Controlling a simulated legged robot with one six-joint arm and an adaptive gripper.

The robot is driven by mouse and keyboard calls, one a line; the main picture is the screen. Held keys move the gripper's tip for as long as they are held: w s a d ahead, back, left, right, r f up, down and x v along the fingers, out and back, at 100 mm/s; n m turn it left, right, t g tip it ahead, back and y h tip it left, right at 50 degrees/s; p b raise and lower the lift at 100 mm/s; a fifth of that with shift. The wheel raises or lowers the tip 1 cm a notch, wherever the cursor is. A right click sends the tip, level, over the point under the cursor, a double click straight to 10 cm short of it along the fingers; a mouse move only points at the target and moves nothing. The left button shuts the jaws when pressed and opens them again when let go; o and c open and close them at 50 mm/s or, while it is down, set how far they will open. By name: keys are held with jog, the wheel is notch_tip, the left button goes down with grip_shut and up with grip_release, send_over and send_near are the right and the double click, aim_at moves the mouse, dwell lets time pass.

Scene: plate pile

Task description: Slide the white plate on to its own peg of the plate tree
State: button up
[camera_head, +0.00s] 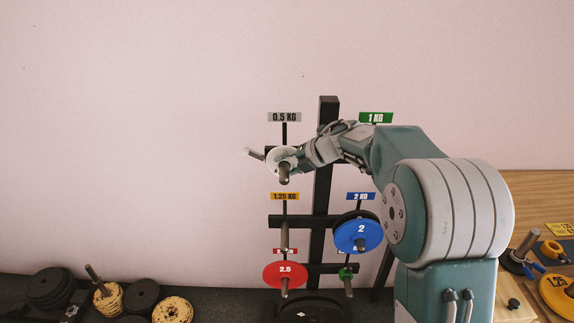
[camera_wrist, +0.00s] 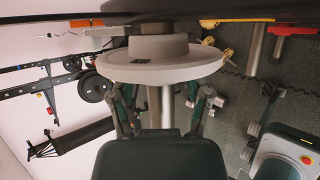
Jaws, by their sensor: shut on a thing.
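The white plate (camera_head: 273,157) is at the top left peg (camera_head: 284,174) of the plate tree, under the grey 0.5 KG label (camera_head: 284,117). The peg's end shows in front of the plate, so the plate appears to be around it. How far along the peg it sits is hard to tell. In the wrist view the white plate (camera_wrist: 110,68) spans the upper middle, with its hub beyond the rim and a grey shaft below it. My gripper (camera_head: 299,157) is shut on the plate's right side; its fingers also show in the wrist view (camera_wrist: 163,100).
The tree's black post (camera_head: 324,180) stands just behind. Lower pegs carry a blue plate (camera_head: 359,234) and a red plate (camera_head: 285,274); the 1.25 KG peg (camera_head: 285,237) is bare. Black and yellow plates (camera_head: 108,300) are at lower left. A wooden bench (camera_head: 535,215) is at right.

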jog(key=shift+s, duration=0.25)
dwell(0.3)
jog(key=o, duration=1.4)
jog(key=shift+c, duration=0.2)
jog(key=v, duration=1.2)
